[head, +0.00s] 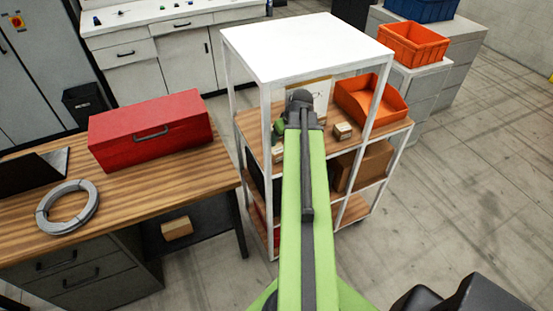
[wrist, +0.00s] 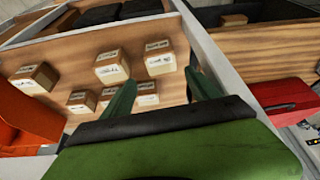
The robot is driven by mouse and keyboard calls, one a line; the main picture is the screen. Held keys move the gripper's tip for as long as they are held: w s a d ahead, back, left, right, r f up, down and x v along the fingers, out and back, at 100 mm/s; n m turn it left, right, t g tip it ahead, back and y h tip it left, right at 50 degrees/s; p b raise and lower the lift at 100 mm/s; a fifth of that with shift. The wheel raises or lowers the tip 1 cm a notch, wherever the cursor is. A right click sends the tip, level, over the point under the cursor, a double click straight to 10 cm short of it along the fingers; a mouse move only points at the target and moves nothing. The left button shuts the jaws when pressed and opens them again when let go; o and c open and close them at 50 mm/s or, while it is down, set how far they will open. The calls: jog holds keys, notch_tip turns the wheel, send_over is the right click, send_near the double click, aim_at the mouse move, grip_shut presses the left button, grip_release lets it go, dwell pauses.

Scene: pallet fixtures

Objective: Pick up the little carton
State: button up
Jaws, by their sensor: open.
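Several small brown cartons with printed labels stand on the wooden shelf board in the wrist view. One carton (wrist: 147,94) shows between the two green fingers of my gripper (wrist: 160,80), and another carton (wrist: 160,60) is just beyond it. A further carton (wrist: 112,67) is up and to the left. My gripper is open and empty; I cannot tell its exact distance to the cartons. In the head view one carton (head: 343,130) shows right of my arm, and another carton (head: 278,153) shows left of it. My arm hides part of the shelf.
The white-framed shelf unit (head: 265,120) has a white top (head: 305,45) above the cartons. An orange bin (head: 372,102) stands on the same board at the right. A workbench (head: 140,195) with a red toolbox (head: 150,133) is at left.

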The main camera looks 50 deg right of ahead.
aim_at(278, 149)
jog(key=b+x, duration=0.6)
jog(key=x, duration=0.2)
jog(key=shift+d+f, duration=0.1)
jog(key=shift+f, duration=0.1)
jog(key=shift+r, duration=0.1)
jog(key=b+x, duration=0.5)
jog(key=shift+f, duration=0.25)
jog(key=shift+r, duration=0.2)
jog(key=shift+c, duration=0.3)
jog(key=c, duration=1.2)
